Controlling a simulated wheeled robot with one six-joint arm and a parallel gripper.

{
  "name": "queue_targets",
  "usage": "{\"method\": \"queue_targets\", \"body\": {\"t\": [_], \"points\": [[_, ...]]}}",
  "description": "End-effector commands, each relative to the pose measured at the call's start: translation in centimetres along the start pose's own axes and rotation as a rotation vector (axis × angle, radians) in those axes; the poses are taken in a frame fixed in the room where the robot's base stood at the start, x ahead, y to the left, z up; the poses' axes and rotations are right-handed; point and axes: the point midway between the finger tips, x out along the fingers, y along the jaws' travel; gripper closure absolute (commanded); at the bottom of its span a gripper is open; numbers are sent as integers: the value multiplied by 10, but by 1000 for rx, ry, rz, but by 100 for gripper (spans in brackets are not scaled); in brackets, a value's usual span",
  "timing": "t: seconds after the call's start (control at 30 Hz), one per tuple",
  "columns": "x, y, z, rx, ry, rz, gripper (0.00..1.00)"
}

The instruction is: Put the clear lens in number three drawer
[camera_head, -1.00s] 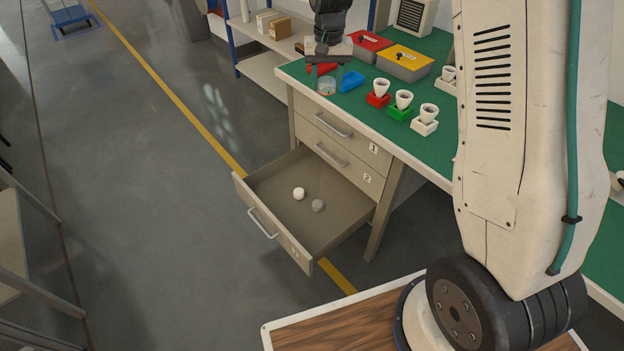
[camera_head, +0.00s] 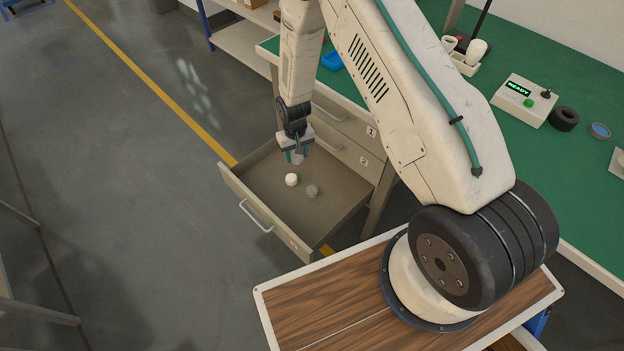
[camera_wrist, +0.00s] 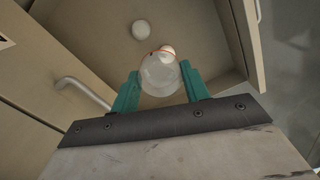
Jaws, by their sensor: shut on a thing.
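The clear lens (camera_wrist: 160,76) is a transparent round piece held between the green fingers of my gripper (camera_wrist: 160,92) in the wrist view. In the head view, my gripper (camera_head: 297,152) is above the back part of the open bottom drawer (camera_head: 262,216). The lens (camera_head: 296,158) shows only as a small pale piece below the fingers there. The drawer is pulled far out. My gripper is shut on the lens, apart from the drawer floor.
Drawers marked 1 (camera_head: 343,124) and 2 (camera_head: 340,154) are shut above the open one. The green bench top (camera_head: 560,150) holds a control box reading READY (camera_head: 524,101) and a black ring (camera_head: 564,118).

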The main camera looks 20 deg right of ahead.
Motion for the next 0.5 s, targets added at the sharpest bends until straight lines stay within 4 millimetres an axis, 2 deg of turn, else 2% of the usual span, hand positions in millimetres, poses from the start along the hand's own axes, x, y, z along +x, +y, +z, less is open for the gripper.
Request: {"method": "queue_targets", "body": {"t": [0.03, 0.1, 0.2, 0.33, 0.4, 0.5], "points": [[34, -4, 21, -30, -14, 1, 75], [71, -7, 46, -69, -14, 1, 75], [114, -10, 78, -119, -11, 0, 75], [152, -13, 114, -169, -7, 0, 75], [165, -13, 127, -186, -4, 0, 75], [175, -13, 136, -201, 0, 0, 75]]}}
